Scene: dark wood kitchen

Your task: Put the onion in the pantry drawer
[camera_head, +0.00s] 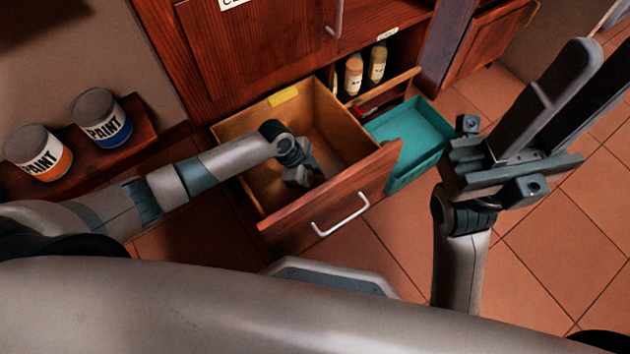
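The open wooden drawer (341,205) under the cabinet, with a yellow label inside its rear edge, juts out toward me; I cannot read whether it is the pantry drawer. My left gripper (303,176) reaches down inside it, near the front right part of the interior. Its fingers are small and partly hidden, so I cannot tell whether they are apart. No onion is visible in the drawer or elsewhere. My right gripper (577,100) is raised at the right, close to the camera, its two long fingers apart with no object seen between them.
A teal open tray or drawer (409,135) lies just right of the wooden drawer. Two bottles (354,75) (377,63) stand in the cabinet nook. Two paint cans (38,153) (101,118) stand on a low wooden ledge at left. Tiled floor (545,265) is clear at right.

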